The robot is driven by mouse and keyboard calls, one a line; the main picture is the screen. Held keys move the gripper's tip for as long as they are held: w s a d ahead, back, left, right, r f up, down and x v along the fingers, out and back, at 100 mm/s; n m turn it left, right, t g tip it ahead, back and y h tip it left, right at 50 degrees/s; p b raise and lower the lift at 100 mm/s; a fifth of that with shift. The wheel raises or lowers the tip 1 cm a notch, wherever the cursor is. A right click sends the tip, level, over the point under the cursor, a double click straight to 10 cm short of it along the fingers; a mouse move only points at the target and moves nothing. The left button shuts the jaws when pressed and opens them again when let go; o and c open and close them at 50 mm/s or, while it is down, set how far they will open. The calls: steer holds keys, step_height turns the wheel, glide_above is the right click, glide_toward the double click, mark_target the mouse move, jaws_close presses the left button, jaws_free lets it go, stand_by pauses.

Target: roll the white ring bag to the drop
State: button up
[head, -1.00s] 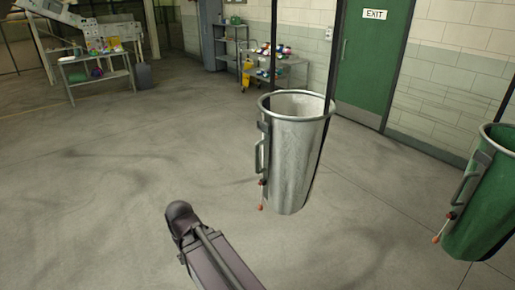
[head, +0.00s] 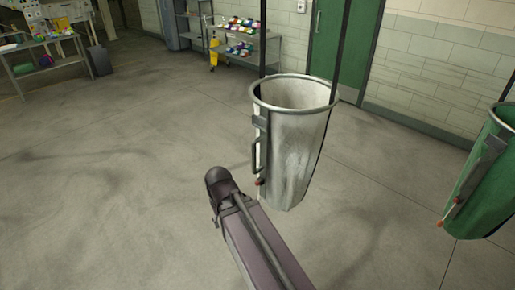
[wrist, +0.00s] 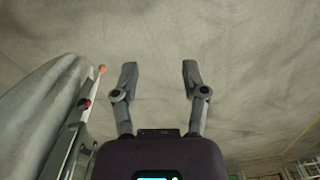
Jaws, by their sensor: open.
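The white ring bag (head: 293,150) hangs upright from dark straps in the middle of the head view, with a grey ring around its open top. A handle (head: 257,150) and a thin bar with a red knob run down its left side. In the wrist view, the bag (wrist: 35,105) fills the left, with the bar and an orange tip beside it. My gripper (wrist: 158,78) is open and empty, to the right of the bag and apart from it. I cannot make out its fingers in the head view. I cannot identify the drop.
A green bag (head: 485,185) hangs at the right edge. A wheeled shelf cart (head: 240,45) with coloured items stands behind, near the green door (head: 335,45). A workbench (head: 45,60) is at the far left. The floor left of the white bag is clear.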

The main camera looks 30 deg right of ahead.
steer(key=shift+w+d, duration=0.25)
steer(key=shift+d, duration=0.1)
steer(key=shift+o, duration=0.6)
steer(key=w+d+f+m+h+b, duration=0.4)
steer(key=w+d+m+h+b, duration=0.45)
steer(key=w, duration=0.25)
steer(key=w+r+m+t+h+b, duration=0.2)
steer(key=w+r+m+h+b, duration=0.4)
steer(key=w, duration=0.6)
steer(key=m+h+b, duration=0.2)
steer(key=h, duration=0.1)
steer(key=shift+d+t, duration=0.15)
steer(key=shift+t, duration=0.15)
